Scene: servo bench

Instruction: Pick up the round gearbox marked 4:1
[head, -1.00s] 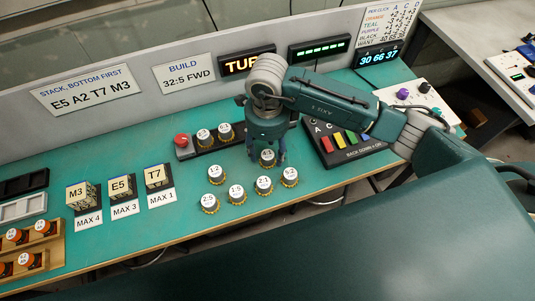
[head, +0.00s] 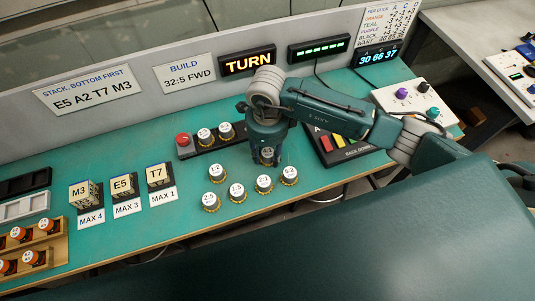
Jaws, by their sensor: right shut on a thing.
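My right gripper (head: 267,160) points down at the middle of the teal bench and is shut on a round gearbox (head: 267,151). The gearbox is a small white-topped cylinder with a gold toothed base, mostly hidden between the fingers. Its label is small and seems to read 4:1. Whether it touches the bench I cannot tell. Several similar round gearboxes stand just in front, among them ones at the left (head: 217,173), front left (head: 211,201), middle (head: 236,192) and right (head: 289,174). My left gripper is not in view.
Behind stands a dark rail (head: 214,141) with two round units and a red knob (head: 183,139). A box with coloured keys (head: 327,142) is close on the right. Blocks M3 (head: 84,193), E5 (head: 122,186) and T7 (head: 158,175) stand left. The front edge is near.

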